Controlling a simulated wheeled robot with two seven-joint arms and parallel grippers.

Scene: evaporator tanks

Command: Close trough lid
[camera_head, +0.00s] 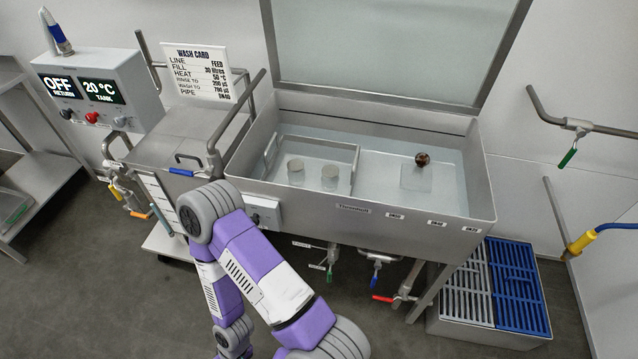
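The trough (300,205) is a steel tank on legs, right of the picture's middle, with its top uncovered. Its lid (390,45) is a pale, see-through panel in a grey metal frame. It stands raised along the trough's back edge, leaning back, and its top is cut off by the picture's edge. Inside the trough are clear liquid, a wire basket with two small cylinders (330,177), and a dark round ball (422,159) above a clear block (416,179). A purple and white arm of mine is bent in front of the trough's left end. Neither gripper shows.
A control box (92,88) reading OFF and 20 °C, a wash card (203,72) and a bent pipe stand left of the trough. Valves with coloured handles (377,270) hang below. A blue and grey grated drain box (480,325) sits right. Wall pipes are at far right.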

